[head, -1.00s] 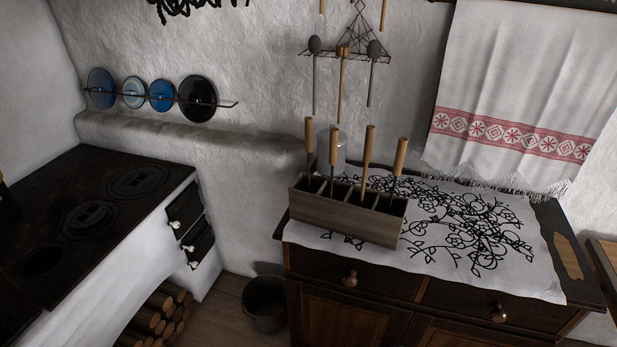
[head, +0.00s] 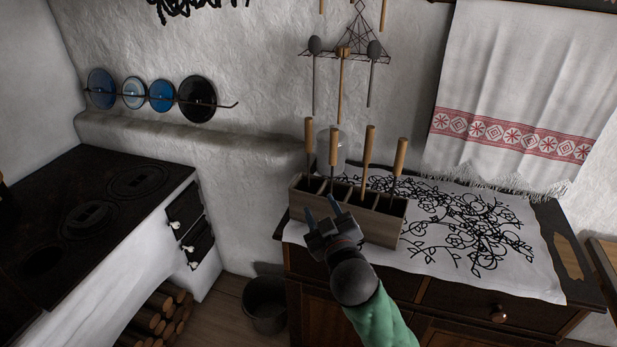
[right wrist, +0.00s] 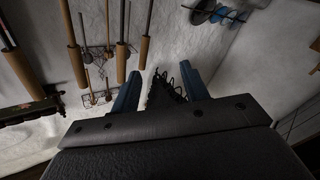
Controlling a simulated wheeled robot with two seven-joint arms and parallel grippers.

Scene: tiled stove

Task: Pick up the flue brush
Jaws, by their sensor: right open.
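Several tools with wooden handles stand upright in a divided wooden box (head: 386,224) on the cabinet. Their handles show from left to right: first handle (head: 309,134), second handle (head: 334,146), third handle (head: 368,148), fourth handle (head: 400,155). The tools' lower ends are hidden in the box, so I cannot tell which is the flue brush. My right gripper (head: 322,211) is open and empty, in front of the box's left part, below the handles. In the right wrist view, upside down, handles (right wrist: 76,66) show left of the open fingers (right wrist: 160,88). My left gripper is not in view.
A glass jar stands behind the box. An embroidered cloth (head: 480,235) covers the cabinet top, clear to the right of the box. Utensils hang on a wall rack (head: 345,55) above. A stove (head: 110,215) is at left, and a bucket (head: 265,305) stands on the floor.

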